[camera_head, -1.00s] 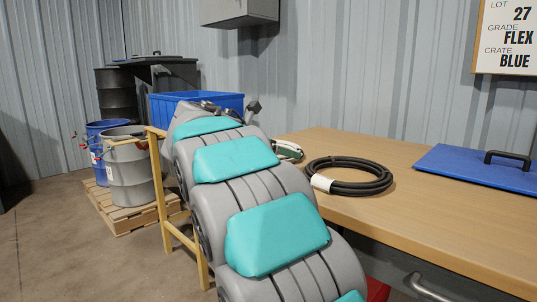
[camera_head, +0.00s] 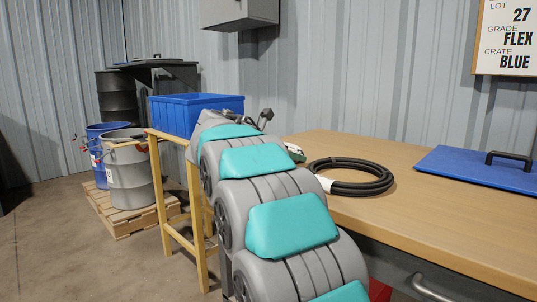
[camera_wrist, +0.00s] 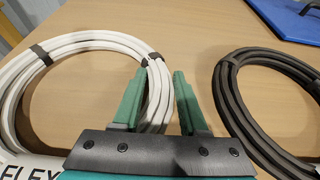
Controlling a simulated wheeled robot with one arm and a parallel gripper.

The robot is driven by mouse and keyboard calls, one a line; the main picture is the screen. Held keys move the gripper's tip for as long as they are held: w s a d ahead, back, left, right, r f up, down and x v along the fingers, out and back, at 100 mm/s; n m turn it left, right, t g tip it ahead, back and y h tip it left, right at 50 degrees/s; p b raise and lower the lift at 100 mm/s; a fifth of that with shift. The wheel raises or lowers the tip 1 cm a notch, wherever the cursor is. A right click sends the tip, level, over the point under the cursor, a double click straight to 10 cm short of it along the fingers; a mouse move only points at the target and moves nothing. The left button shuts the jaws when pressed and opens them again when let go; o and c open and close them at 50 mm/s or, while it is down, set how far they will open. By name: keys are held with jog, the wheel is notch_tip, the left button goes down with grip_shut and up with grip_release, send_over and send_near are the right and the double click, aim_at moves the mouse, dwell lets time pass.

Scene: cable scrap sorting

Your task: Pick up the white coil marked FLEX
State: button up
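The white coil (camera_wrist: 85,44) lies on the table at the left of the wrist view. Black bands wrap it, and a white tag (camera_wrist: 30,165) reading FLEX shows at lower left, partly cut off by the frame and my gripper. My gripper (camera_wrist: 160,73) is open, its green fingers over the coil's right side. The white strands show between the two fingers, with no clear grip on them. In the head view my arm hides most of this spot; only a small green and white patch (camera_head: 295,152) shows beside it, and I cannot tell what it is.
A black coil (camera_head: 362,188) lies on the wooden table (camera_head: 430,215), close right of my gripper. A blue lid with a black handle (camera_head: 480,172) lies further right. A blue crate (camera_head: 195,115) stands on a wooden stand at left. The wall sign (camera_head: 507,38) reads LOT 27, FLEX, BLUE.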

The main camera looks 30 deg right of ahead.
grip_shut()
dwell(0.6)
